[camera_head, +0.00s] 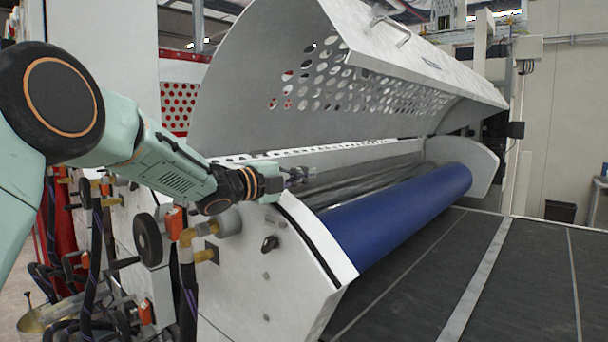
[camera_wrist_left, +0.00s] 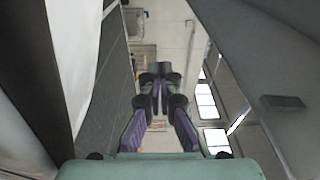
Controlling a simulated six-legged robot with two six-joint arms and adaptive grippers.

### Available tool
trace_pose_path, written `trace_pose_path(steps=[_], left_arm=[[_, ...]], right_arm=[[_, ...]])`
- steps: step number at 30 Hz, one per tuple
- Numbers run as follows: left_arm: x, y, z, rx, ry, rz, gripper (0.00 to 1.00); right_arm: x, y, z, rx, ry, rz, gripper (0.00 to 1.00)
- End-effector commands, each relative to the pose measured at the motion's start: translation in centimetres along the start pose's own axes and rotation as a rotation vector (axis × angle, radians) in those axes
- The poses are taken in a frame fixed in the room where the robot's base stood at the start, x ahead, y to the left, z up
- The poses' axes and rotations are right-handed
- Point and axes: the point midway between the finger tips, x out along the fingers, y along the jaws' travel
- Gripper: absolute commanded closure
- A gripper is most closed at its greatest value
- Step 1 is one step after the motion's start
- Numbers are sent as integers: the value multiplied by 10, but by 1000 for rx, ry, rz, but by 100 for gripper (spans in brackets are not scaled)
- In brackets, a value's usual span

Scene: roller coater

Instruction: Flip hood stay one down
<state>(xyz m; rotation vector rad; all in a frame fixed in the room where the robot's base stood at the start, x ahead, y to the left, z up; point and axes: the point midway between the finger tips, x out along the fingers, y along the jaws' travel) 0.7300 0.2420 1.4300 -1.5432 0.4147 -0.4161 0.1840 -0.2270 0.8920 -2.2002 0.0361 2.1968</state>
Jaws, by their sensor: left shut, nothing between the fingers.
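The perforated metal hood (camera_head: 262,60) of the roller coater stands raised over the machine. I cannot make out a hood stay for sure; one may be hidden behind my left gripper or the side plate. My left gripper (camera_head: 299,176) is at the near end of the hood opening, just above the white side plate (camera_head: 318,238), beneath the raised hood. In the left wrist view its fingertips (camera_wrist_left: 160,72) are together with nothing between them. A grey panel fills the right of that view, with a small dark flat piece (camera_wrist_left: 283,102) on it. My right gripper is not in view.
A blue roller (camera_head: 405,214) runs along the opening, beside the dark conveyor belt (camera_head: 425,285). Hoses, a black knob (camera_head: 148,238) and yellow fittings crowd the near side below my left arm. A handle (camera_head: 388,28) sits on the hood's top.

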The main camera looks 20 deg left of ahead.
Motion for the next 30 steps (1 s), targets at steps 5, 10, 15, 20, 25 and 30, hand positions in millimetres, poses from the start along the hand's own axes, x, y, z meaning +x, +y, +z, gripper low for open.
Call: trace_pose_path(steps=[5,10,15,20,25,30], left_arm=[[0,0,-1,0,1,1,100],[0,0,-1,0,1,1,100],[-4,0,0,-1,-1,0,100],[-25,0,1,-4,-2,-1,100],[-59,-1,0,-6,-2,-3,100],[-88,-1,0,-5,-1,-3,100]], right_arm=[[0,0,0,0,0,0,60],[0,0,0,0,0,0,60],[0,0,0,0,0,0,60],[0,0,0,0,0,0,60],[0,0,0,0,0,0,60],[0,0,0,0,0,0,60]])
